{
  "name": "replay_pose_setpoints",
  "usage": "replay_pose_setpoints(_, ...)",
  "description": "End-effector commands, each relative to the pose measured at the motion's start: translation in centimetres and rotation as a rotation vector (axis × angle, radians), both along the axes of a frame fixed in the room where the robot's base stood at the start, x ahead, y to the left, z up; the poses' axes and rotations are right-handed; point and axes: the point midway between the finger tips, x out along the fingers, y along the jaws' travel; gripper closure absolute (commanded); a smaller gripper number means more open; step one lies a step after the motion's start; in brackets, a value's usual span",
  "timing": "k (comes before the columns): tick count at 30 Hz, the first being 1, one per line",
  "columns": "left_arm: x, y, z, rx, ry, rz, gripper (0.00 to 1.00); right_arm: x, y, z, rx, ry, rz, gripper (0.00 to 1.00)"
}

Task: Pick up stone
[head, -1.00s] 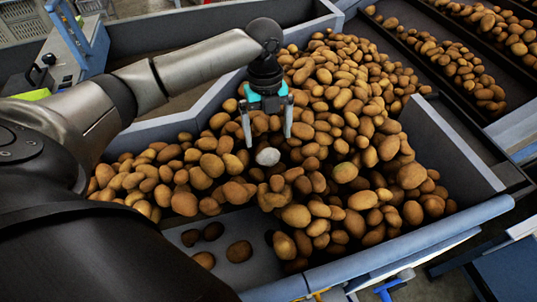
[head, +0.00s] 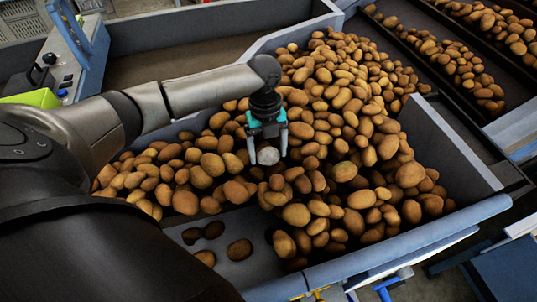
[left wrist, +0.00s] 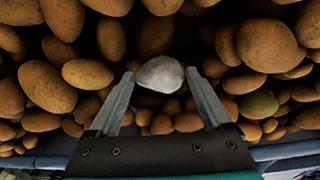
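The stone (head: 268,156) is pale grey and lies among the brown potatoes in the middle of the hopper. In the left wrist view the stone (left wrist: 161,74) shows between and just beyond the fingertips. My left gripper (head: 268,158) points down at the stone, with a finger on either side of it. In the left wrist view my left gripper (left wrist: 160,76) is open, its fingertips close to the stone's sides; I cannot tell if they touch it. My right gripper is not in view.
Potatoes (head: 345,110) are heaped around the stone. The hopper's blue-grey rim (head: 400,250) runs along the front. A bare floor patch (head: 220,222) lies at front left. Conveyor lanes (head: 450,60) with potatoes are at the upper right.

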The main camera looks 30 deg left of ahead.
Motion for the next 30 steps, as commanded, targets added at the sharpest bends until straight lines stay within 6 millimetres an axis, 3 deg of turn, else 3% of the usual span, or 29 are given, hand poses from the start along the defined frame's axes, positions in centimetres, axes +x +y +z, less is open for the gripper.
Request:
replay_pose_setpoints(2, 0.02, 0.03, 0.04, 0.001, -0.001, 0.000, 0.27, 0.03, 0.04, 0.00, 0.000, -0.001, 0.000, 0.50)
replay_pose_setpoints(18, 0.04, 0.05, 0.07, 0.000, -0.001, 0.001, 0.87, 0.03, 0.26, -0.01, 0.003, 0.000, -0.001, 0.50)
replay_pose_setpoints(30, 0.14, 0.10, 1.01, 0.001, -0.003, 0.001, 0.87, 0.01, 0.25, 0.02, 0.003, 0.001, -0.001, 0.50)
